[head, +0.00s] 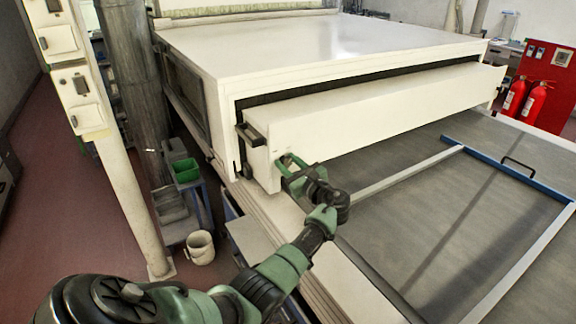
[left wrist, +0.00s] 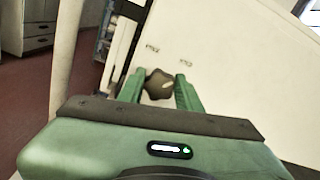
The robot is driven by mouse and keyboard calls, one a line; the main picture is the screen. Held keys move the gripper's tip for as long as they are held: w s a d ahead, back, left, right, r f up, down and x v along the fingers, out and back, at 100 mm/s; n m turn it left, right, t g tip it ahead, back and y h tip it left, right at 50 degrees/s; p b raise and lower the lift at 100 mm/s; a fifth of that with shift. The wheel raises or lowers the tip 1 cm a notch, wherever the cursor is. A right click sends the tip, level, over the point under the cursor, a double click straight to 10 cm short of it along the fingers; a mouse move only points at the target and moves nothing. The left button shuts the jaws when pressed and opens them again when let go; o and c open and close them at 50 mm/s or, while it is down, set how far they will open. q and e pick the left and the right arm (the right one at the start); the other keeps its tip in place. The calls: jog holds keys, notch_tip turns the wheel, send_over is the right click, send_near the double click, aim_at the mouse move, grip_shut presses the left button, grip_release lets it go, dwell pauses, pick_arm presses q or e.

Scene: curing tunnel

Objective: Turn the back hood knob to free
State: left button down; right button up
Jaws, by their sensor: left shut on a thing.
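The cream hood (head: 400,108) spans the front of the large oven housing. In the left wrist view, a dark grey-brown knob (left wrist: 159,86) with a light mark on it stands on the hood's cream face. Two small dark markings (left wrist: 152,48) are on the face beyond the knob, too small to read. My left gripper (head: 284,163) is at the near left end of the hood. In the left wrist view its green fingers (left wrist: 159,88) sit on either side of the knob and are shut on it. In the head view the gripper hides the knob. My right gripper is not in view.
A black handle (head: 250,135) is on the hood's left end. A blue-and-white frame (head: 510,170) lies on the grey conveyor bed (head: 420,190). A cream post (head: 125,190), a cart with a green bin (head: 186,171) and a bucket (head: 200,247) stand at left.

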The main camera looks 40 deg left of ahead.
pick_arm(q)
jog(key=shift+f+n+b, duration=0.2)
jog(key=shift+n+b, duration=0.45)
jog(key=shift+n, duration=0.05)
jog(key=n+b, duration=0.7)
jog(key=b, duration=0.1)
jog(key=n+b, duration=0.4)
jog(key=shift+s+f+n, duration=0.15)
jog(key=shift+f+n, duration=0.15)
jog(key=shift+r+n+b, duration=0.2)
jog(key=shift+n+b, duration=1.2)
jog(key=shift+b, duration=0.1)
jog(key=c, duration=1)
grip_release()
jog(key=shift+o, duration=0.2)
jog(key=p+v, duration=0.1)
jog(key=v, duration=0.6)
jog(key=shift+d+p, duration=0.35)
jog(key=shift+d, duration=0.05)
jog(key=shift+s+r, duration=0.1)
